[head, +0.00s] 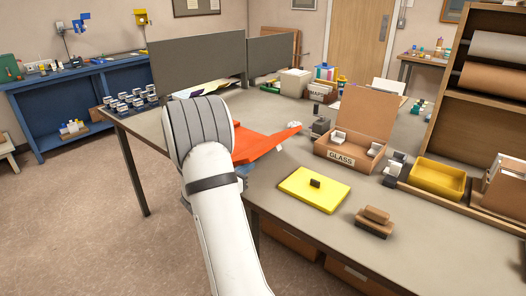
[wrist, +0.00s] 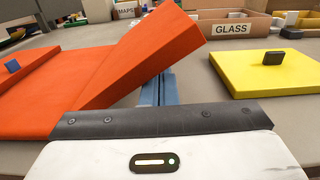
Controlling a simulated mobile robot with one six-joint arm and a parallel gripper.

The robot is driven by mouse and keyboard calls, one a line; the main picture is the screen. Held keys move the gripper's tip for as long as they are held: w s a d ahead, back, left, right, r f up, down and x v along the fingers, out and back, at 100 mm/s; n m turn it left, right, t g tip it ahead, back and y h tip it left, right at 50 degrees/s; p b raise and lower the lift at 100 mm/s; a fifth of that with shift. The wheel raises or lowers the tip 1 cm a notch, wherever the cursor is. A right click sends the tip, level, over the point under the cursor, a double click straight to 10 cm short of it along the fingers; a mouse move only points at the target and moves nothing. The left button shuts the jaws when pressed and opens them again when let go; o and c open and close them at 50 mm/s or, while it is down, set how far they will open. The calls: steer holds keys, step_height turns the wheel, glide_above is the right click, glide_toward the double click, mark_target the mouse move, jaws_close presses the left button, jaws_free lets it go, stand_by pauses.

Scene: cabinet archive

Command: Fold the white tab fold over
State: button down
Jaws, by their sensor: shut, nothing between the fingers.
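An orange folding piece (head: 258,146) lies on the table, partly hidden behind my arm in the head view. In the wrist view its flat panel (wrist: 40,90) is at the left, and a flap (wrist: 145,55) slants up to the right. A small blue tab (wrist: 12,66) stands on the flat panel. My gripper (wrist: 157,88) has blue fingers, shut and empty, close beside and partly below the raised flap; I cannot tell whether they touch it. I cannot make out a white tab on the orange piece; a small white item (head: 294,125) shows near the flap's tip.
A yellow board (head: 314,189) with a dark knob lies to the right, with a brown block (head: 374,220) near the front edge. The open box marked GLASS (head: 348,150) stands behind, with a yellow tray (head: 437,178) to its right. Grey panels (head: 197,65) stand at the back.

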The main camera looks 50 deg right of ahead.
mark_target(241, 158)
steer(key=shift+w+a+r+p, duration=0.1)
steer(key=shift+w+r+p, duration=0.2)
steer(key=shift+r+p, duration=0.25)
steer(key=shift+w+r+p, duration=0.25)
steer(key=shift+r+p, duration=0.05)
steer(key=shift+r, duration=0.4)
steer(key=shift+w+r+p, duration=0.45)
steer(key=shift+w+r, duration=0.15)
steer(key=shift+r, duration=0.1)
steer(key=shift+w+r, duration=0.35)
steer(key=shift+r, duration=0.1)
steer(key=shift+w+a+r+p, duration=0.15)
steer(key=shift+w+r+p, duration=0.55)
steer(key=shift+w, duration=0.45)
